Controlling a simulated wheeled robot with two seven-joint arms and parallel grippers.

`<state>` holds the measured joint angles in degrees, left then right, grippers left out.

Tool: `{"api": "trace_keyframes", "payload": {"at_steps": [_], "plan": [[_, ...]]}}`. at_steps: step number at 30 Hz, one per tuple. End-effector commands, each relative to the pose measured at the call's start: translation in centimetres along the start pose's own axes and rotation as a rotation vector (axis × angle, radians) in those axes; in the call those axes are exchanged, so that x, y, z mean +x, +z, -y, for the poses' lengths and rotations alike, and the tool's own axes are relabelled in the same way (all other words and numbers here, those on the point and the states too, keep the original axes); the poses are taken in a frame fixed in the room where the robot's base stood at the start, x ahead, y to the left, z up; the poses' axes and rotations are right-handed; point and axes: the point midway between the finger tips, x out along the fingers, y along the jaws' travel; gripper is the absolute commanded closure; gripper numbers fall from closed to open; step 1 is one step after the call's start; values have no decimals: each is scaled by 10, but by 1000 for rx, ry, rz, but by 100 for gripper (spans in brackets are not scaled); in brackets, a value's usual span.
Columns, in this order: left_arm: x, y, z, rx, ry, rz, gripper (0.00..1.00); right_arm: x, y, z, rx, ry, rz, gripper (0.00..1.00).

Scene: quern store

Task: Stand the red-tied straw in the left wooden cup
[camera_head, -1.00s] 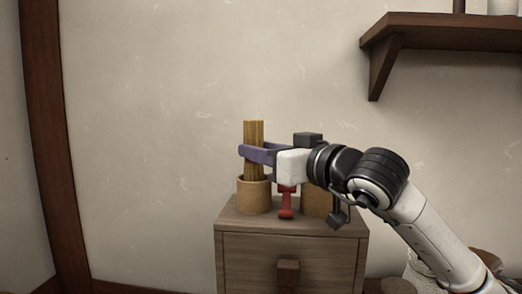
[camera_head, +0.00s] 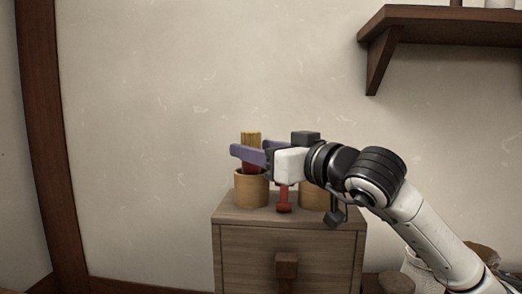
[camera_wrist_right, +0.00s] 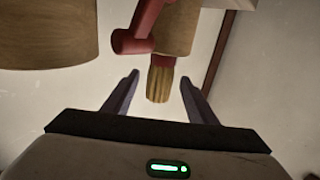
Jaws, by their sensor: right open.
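The red-tied straw (camera_head: 251,137) stands upright in the left wooden cup (camera_head: 251,189). Its top shows above my fingers and its red tie shows just above the cup rim. In the right wrist view the straw (camera_wrist_right: 160,84) points down the picture out of the left cup (camera_wrist_right: 176,30), between the finger ends. My right gripper (camera_head: 249,155) is open, its purple fingers on either side of the straw, apart from it in the wrist view. The straw's lower end is hidden in the cup. My left gripper is not in view.
Both cups stand on a wooden cabinet (camera_head: 290,247). The right wooden cup (camera_head: 312,197) is partly hidden behind my right wrist. A red upright object (camera_head: 284,201) stands between the cups. A wall shelf (camera_head: 440,28) is at the upper right. The wall left of the cups is clear.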

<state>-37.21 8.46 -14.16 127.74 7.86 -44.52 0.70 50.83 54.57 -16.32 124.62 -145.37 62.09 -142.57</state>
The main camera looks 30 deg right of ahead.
Motion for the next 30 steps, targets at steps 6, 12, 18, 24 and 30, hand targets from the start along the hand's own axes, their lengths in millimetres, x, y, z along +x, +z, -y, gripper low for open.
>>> {"api": "trace_keyframes", "payload": {"at_steps": [6,12,18,24,30], "plan": [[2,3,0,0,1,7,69,-20,1,-1,-5,3,-1,48],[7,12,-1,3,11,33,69,-58,3,-1,-7,4,1,48],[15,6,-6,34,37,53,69,-88,4,-2,-3,4,0,48],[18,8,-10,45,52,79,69,-101,2,0,-1,1,1,48],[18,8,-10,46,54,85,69,-103,0,0,0,0,-1,48]]}}
